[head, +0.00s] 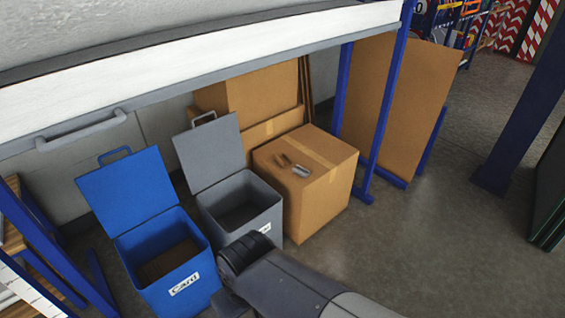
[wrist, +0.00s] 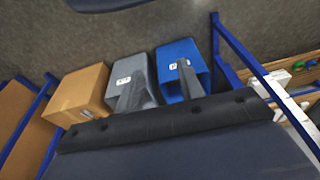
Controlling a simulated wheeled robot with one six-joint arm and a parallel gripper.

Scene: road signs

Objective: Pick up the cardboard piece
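A small brown piece (head: 283,160), which may be the cardboard piece, lies on top of a large closed cardboard box (head: 318,205). A small grey, shiny item (head: 301,171) lies beside it. A blue bin (head: 170,262) labelled "Card" stands open with brown material inside. My arm reaches in from the bottom of the head view, in front of the bins.
An open grey bin (head: 243,218) stands between the blue bin and the box. A white bench (head: 230,50) with a grey handle overhangs them. Blue posts (head: 388,100) and a tall brown board (head: 400,110) stand right of the box.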

